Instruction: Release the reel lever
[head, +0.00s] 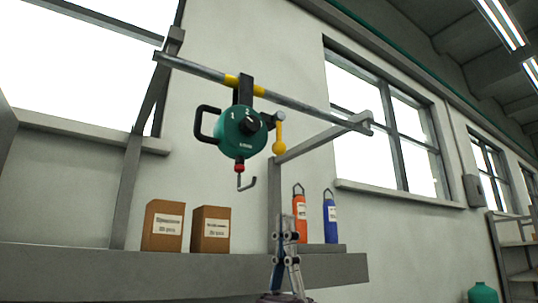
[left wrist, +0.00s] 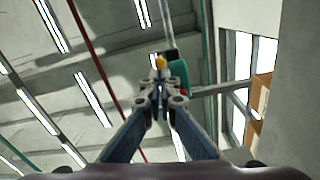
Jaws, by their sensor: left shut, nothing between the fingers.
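The green reel (head: 237,137) hangs from a metal rail by a dark bracket with yellow bands. A black handle loop is on its left, and a hook hangs below a red piece. The yellow reel lever (head: 280,136) hangs downward on the reel's right side. My left gripper (head: 289,225) is shut and empty, pointing up, below and slightly right of the lever and apart from it. In the left wrist view the lever's yellow end (left wrist: 160,62) shows just beyond the fingertips, with the green reel (left wrist: 180,76) partly hidden behind them. My right gripper is not in view.
The rail (head: 315,107) runs overhead on a grey frame. A shelf (head: 60,270) below holds two cardboard boxes (head: 162,226), (head: 210,229), an orange bottle (head: 299,212) and a blue bottle (head: 330,214). The air between gripper and lever looks clear.

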